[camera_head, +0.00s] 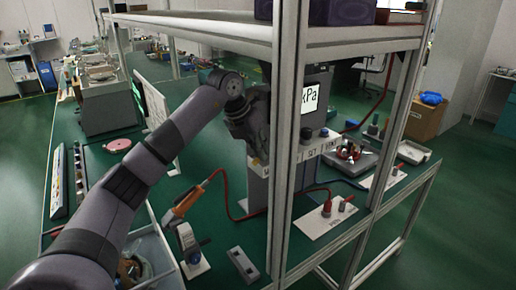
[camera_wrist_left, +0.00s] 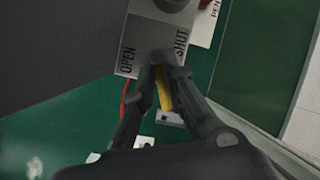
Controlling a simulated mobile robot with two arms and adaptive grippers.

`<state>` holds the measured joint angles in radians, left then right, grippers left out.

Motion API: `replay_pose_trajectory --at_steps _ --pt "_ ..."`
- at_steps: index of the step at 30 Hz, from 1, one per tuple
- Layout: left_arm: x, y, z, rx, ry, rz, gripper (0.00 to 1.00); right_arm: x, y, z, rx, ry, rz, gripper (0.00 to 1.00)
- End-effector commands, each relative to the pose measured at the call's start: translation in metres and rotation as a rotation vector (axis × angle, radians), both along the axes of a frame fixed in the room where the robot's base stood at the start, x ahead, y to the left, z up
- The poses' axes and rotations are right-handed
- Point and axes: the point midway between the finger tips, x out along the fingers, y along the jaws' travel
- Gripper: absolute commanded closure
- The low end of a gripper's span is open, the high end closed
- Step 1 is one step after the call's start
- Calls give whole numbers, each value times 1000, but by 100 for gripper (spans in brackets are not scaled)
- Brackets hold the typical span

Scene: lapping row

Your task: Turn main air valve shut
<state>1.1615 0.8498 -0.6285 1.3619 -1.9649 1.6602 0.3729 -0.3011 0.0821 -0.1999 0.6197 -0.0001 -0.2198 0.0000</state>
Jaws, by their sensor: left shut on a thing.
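My left gripper (camera_head: 256,140) reaches in from the left to the side of a grey gauge box with a lit kPa display (camera_head: 310,97). In the left wrist view the left gripper (camera_wrist_left: 167,68) is shut on a yellow valve lever (camera_wrist_left: 164,90). A pale label plate (camera_wrist_left: 148,35) behind the fingers reads OPEN on the left and SHUT on the right. The lever lies between the two words, below a dark round part (camera_wrist_left: 172,4). In the head view my gripper and a frame post hide the lever. My right gripper is not in view.
A metal frame post (camera_head: 288,140) stands close beside my left gripper, under a shelf (camera_head: 220,29). A grey tray with small parts (camera_head: 350,158) sits to the right.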

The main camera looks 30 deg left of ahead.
Motion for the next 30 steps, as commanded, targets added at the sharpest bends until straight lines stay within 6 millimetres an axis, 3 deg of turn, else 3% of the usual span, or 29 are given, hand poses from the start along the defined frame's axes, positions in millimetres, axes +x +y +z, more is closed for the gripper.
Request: replay_pose_trajectory --at_steps 12,30 --pt "1 -10 2 3 -3 376 100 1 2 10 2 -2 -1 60" --pt "7 -21 1 0 -3 915 100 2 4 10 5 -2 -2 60"
